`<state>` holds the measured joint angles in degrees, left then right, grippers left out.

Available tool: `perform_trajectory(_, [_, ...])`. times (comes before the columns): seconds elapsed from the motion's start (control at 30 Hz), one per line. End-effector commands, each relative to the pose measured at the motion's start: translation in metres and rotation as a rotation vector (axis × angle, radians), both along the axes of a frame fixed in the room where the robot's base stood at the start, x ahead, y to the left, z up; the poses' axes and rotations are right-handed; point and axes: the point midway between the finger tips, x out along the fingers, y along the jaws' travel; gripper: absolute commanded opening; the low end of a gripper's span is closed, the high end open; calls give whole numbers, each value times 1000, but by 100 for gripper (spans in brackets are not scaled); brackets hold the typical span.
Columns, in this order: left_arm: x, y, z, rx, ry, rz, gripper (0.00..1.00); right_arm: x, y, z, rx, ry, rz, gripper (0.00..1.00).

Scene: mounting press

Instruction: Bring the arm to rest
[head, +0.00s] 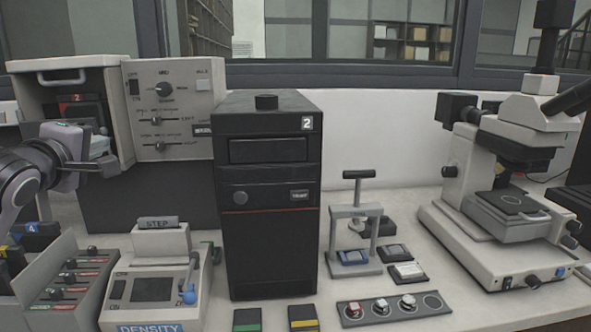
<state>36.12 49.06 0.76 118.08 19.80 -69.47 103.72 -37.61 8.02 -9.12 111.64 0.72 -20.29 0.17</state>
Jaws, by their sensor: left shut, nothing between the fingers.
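My left gripper (110,166) comes in from the left edge at mid-height. It points right, and its fingers are shut with nothing between them. It hangs in front of the beige machine (175,100), whose open bay is partly hidden by my arm. The gripper appears apart from the machine, though the exact gap cannot be told. My right gripper is not in view.
Below my left gripper are a slotted rack (68,285) and a density instrument (150,290). A tall black unit (268,200) marked 2 stands right of them. A small T-handled press (357,225), a sample strip (395,308) and a microscope (500,230) stand farther right.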

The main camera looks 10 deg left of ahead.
Motion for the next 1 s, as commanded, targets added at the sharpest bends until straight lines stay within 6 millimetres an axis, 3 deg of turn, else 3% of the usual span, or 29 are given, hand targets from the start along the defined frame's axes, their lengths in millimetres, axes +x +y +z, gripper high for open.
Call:
perform_trajectory(0.03, [3, -13, -33, 53, 77, -27, 0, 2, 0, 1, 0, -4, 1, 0])
perform_trajectory(0.17, [-2, -43, -112, 222, 271, -103, 0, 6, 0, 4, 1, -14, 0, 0])
perform_trajectory(0.27, [-17, -69, -175, 361, 424, -189, 0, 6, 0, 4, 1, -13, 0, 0])
perform_trajectory(0.4, [-53, -102, -254, 541, 620, -335, 0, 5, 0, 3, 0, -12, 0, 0])
perform_trajectory(0.5, [-87, -125, -303, 659, 744, -456, 0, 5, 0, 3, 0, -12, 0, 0])
perform_trajectory(0.7, [-170, -165, -376, 860, 947, -733, 0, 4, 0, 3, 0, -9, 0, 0])
perform_trajectory(0.8, [-211, -181, -399, 936, 1019, -872, 0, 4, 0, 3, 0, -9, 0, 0])
perform_trajectory(1.0, [-284, -205, -425, 1042, 1112, -1130, 0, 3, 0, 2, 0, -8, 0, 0])
